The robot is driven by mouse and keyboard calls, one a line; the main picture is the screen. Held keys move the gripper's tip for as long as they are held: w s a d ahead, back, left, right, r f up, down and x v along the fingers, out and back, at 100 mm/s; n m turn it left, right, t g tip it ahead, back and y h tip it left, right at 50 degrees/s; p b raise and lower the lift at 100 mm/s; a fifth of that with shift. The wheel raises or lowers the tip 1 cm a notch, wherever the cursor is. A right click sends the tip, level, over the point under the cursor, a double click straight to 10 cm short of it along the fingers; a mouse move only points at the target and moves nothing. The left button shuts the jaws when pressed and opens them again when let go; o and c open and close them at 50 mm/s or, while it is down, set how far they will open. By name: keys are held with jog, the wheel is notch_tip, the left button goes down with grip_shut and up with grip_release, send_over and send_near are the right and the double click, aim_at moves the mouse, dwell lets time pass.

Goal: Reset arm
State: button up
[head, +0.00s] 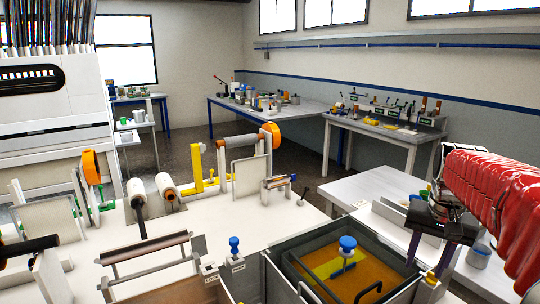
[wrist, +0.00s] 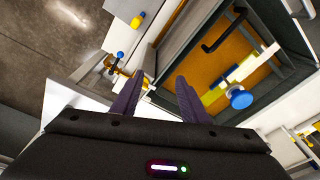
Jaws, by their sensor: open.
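My gripper (head: 430,262) is at the right in the head view, on the end of the red arm, above the right edge of the resin bath (head: 283,250). In the wrist view its two dark purple fingers (wrist: 158,100) are spread apart with nothing between them. The bath holds amber liquid, and a yellow piece (head: 325,268) with a blue knob (head: 348,243) stands in it. The blue knob also shows in the wrist view (wrist: 239,97), to the right of the fingers and apart from them.
A white bench with rollers (head: 168,190), an orange wheel (head: 271,135) and a yellow bracket (head: 197,168) fills the left and middle. Another blue knob (head: 234,243) stands left of the bath. A white table (head: 350,182) stands behind the gripper. Further benches line the back wall.

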jog(key=s+a+f+n+t, duration=0.2)
jog(key=s+a+n, duration=0.1)
jog(key=s+a, duration=0.5)
jog(key=s+a+f+n+t, duration=0.2)
jog(key=s+a+n, duration=0.1)
jog(key=s+a, duration=0.6)
jog(key=shift+s+a+n+y, duration=0.3)
jog(key=shift+a+y, duration=0.1)
jog(key=shift+a, duration=0.65)
jog(key=shift+o, duration=0.3)
jog(key=shift+f, duration=0.1)
dwell(0.8)
